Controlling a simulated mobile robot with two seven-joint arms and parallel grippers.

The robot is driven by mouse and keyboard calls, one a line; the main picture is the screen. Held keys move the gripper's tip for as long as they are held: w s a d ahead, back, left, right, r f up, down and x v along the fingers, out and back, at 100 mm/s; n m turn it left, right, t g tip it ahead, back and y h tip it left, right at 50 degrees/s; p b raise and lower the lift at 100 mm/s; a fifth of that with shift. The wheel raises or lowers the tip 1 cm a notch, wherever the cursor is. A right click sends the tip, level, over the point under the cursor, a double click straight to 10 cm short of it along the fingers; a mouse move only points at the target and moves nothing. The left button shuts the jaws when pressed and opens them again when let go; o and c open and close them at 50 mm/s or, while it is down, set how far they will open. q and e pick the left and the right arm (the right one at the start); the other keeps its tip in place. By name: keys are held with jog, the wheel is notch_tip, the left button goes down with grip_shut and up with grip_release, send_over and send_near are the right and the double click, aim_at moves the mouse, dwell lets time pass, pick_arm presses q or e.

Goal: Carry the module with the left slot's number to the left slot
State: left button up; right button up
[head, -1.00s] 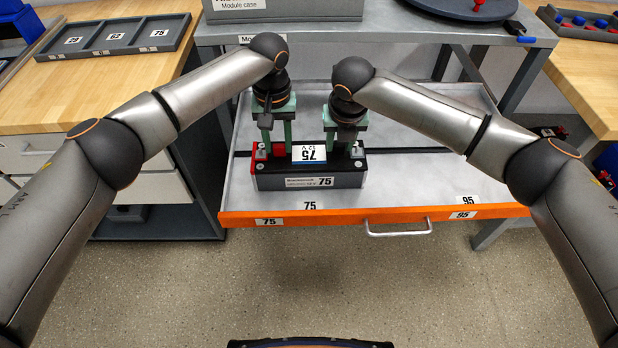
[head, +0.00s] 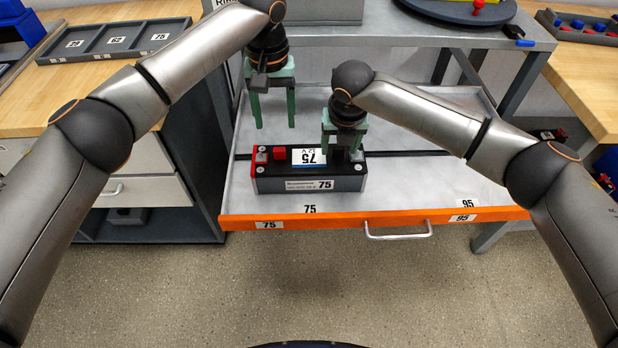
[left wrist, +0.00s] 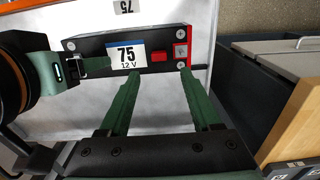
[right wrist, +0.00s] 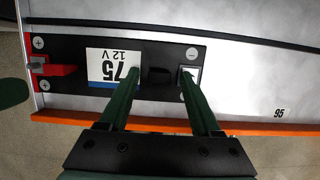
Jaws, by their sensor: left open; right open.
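The module marked 75 (head: 275,186) is a dark grey and black block with a red left end. It sits flat on the left side of the pull-out tray (head: 420,190), behind the label 75 (head: 269,225) on its orange front edge. My left gripper (head: 275,124) is open and empty above the module's left part, clear of its red grip (left wrist: 160,57). My right gripper (head: 342,152) is open, low over the module's right part. In the right wrist view its fingertips stand either side of the black grip (right wrist: 160,76).
The tray's right side, by the label 95 (head: 463,218), is bare. A grey shelf (head: 400,38) stands over the tray's back. A compartment tray (head: 117,42) labelled with numbers, including 62 and 75, lies on the left wooden bench. A handle (head: 398,236) sticks out in front.

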jog(key=shift+r, duration=0.15)
pick_arm(q)
notch_tip(320, 180, up, 4)
jog(key=shift+f, duration=0.2)
pick_arm(e)
jog(key=v, duration=1.1)
jog(key=shift+r, duration=0.35)
jog(key=shift+s, duration=0.15)
